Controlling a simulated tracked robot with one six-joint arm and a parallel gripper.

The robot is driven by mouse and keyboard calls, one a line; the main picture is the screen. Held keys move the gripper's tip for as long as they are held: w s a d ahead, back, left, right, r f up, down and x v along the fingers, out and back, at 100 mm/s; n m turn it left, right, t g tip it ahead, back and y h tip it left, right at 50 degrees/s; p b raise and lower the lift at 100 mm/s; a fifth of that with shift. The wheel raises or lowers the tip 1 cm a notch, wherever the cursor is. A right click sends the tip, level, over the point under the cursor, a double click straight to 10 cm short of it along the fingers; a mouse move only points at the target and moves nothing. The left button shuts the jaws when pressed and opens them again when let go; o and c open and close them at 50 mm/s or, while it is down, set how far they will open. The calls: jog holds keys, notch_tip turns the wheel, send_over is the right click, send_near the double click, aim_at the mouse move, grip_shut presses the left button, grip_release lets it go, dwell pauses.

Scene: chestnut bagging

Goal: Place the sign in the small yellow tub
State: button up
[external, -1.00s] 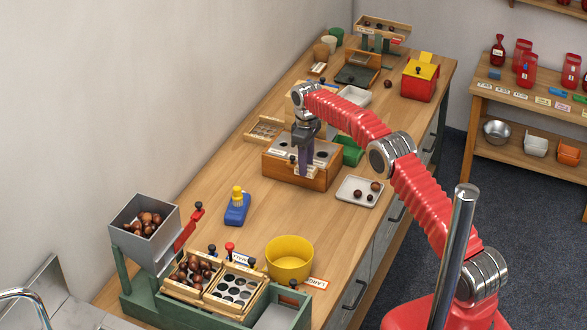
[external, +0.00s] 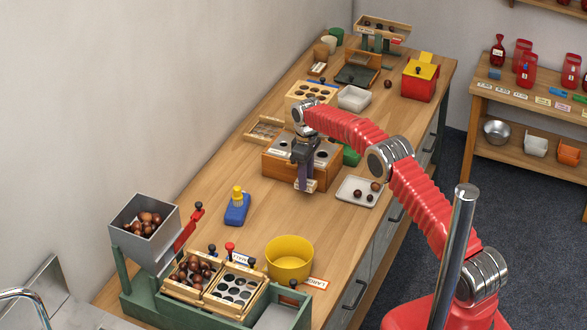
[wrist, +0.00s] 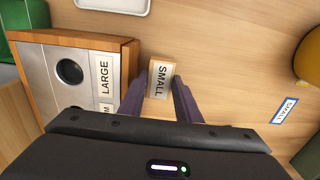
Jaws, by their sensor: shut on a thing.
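My gripper (external: 304,176) is shut on a small wooden sign (external: 303,186) that reads SMALL. In the wrist view the sign (wrist: 160,80) sits between the two purple fingers, its text facing the camera. In the external view it is in front of the wooden box with round holes. I cannot tell how high above the table it is. The small yellow tub (external: 289,261) stands nearer the camera, below my gripper in the picture, apart from the sign. It shows partly at the right edge of the wrist view (wrist: 309,58). Its inside is mostly hidden.
The wooden box (external: 275,168) stands close behind my gripper. A white tray (external: 347,194) with chestnuts lies to the right. A blue bottle (external: 237,210) stands left of the tub, and a LARGE label (external: 315,283) lies beside the tub. Bare tabletop lies between gripper and tub.

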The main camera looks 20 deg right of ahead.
jog(key=shift+f, duration=2)
jog(key=shift+f, duration=0.1)
jog(key=o, duration=0.8)
notch_tip(320, 180, up, 12)
jog(key=shift+r, duration=0.1)
